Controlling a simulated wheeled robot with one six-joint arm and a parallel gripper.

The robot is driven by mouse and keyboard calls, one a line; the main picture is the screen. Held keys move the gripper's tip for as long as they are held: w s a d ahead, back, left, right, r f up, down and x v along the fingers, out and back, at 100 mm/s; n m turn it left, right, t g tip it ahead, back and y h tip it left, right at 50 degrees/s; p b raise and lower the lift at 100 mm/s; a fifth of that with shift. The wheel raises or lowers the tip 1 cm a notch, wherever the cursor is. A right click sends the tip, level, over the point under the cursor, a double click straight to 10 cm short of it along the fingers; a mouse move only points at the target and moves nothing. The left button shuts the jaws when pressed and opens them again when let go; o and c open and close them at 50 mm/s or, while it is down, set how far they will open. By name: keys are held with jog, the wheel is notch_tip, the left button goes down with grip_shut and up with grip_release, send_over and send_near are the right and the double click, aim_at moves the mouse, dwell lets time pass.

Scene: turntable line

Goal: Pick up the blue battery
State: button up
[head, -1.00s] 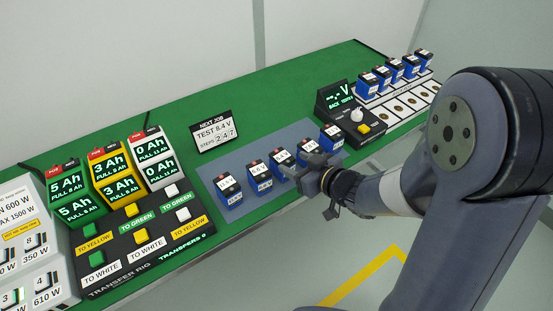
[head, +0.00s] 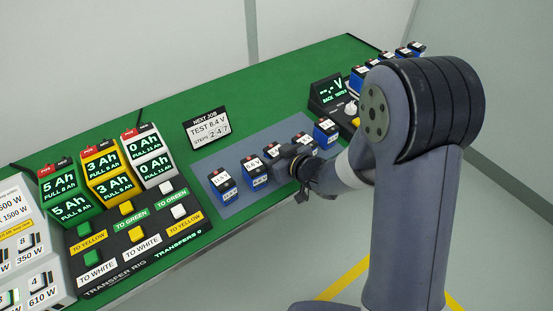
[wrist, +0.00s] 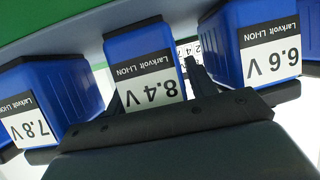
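Several blue batteries with white voltage labels stand in a row on a grey mat (head: 238,203); one is the leftmost battery (head: 223,187). In the wrist view, the blue battery labelled 8.4 V (wrist: 143,45) is in the middle, between my gripper's (wrist: 157,88) two dark fingers. The fingers are apart, with a gap visible on the right side of the battery. A 7.8 V battery (wrist: 55,85) is to its left and a 6.6 V battery (wrist: 265,38) to its right. In the head view, my gripper (head: 287,160) is at the middle of the row and hides part of the batteries there.
A sign (head: 207,128) reads TEST 8.4 V, steps 2 4 7. A transfer rig (head: 130,235) with buttons and green, yellow and white packs is at left. A tester (head: 328,92) and more blue batteries (head: 400,54) are at back right, partly behind my arm. Neighbouring batteries stand close to my fingers.

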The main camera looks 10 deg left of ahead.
jog(key=c, duration=0.9)
jog(key=shift+r, duration=0.1)
jog(key=shift+c, duration=0.2)
